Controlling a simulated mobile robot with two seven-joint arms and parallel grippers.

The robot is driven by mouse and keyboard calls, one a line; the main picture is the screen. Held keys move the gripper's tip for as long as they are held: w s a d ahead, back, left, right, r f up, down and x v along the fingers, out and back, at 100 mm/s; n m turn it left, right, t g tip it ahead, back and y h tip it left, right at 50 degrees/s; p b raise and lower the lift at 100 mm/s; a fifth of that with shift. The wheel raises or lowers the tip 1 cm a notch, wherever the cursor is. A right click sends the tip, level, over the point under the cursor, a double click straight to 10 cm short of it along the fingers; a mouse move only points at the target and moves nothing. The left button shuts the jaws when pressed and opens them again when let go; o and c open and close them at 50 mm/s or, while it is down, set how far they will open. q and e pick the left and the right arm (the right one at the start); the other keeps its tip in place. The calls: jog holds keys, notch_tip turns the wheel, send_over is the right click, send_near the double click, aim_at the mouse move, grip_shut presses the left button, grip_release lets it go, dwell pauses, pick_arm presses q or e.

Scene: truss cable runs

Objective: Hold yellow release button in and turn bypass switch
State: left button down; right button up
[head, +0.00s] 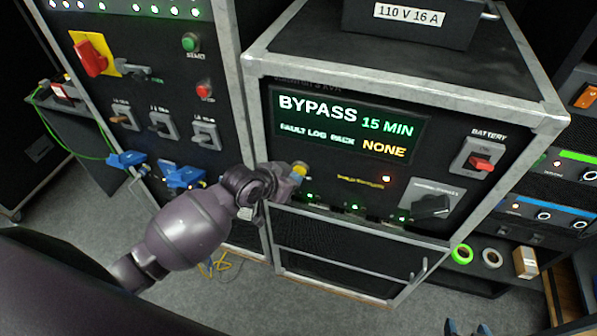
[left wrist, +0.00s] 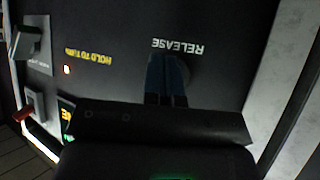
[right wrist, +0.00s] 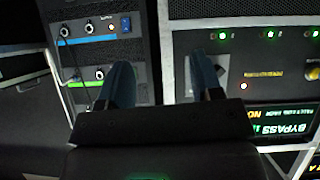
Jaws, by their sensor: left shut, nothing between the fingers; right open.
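The yellow release button (head: 300,170) is on the front panel of the bypass cabinet, partly covered by my left gripper (head: 291,178). In the left wrist view the shut left fingers (left wrist: 167,80) reach to the panel under the upside-down RELEASE label and hide the button; I cannot tell how far in it is. The black bypass switch (head: 432,206) sits on a grey plate at the panel's lower right, and in the left wrist view (left wrist: 27,42). My right gripper (head: 467,328) is low at the bottom edge, open and apart from the switch; its fingers (right wrist: 162,85) show spread.
The display (head: 345,125) reads BYPASS 15 MIN and fault log NONE. Tape rolls (head: 462,254) and a small box (head: 526,262) lie at right.

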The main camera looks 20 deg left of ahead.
dwell(0.5)
jog(key=shift+c, duration=1)
jog(key=shift+w, duration=0.1)
jog(key=w+a+r+m+t+y, duration=0.2)
jog(key=w+a+r+m+y, duration=0.2)
jog(key=w+a+r+m, duration=0.3)
jog(key=shift+w+a+r+t, duration=0.35)
jog(key=shift+w+r, duration=1.4)
jog(key=shift+r, duration=0.55)
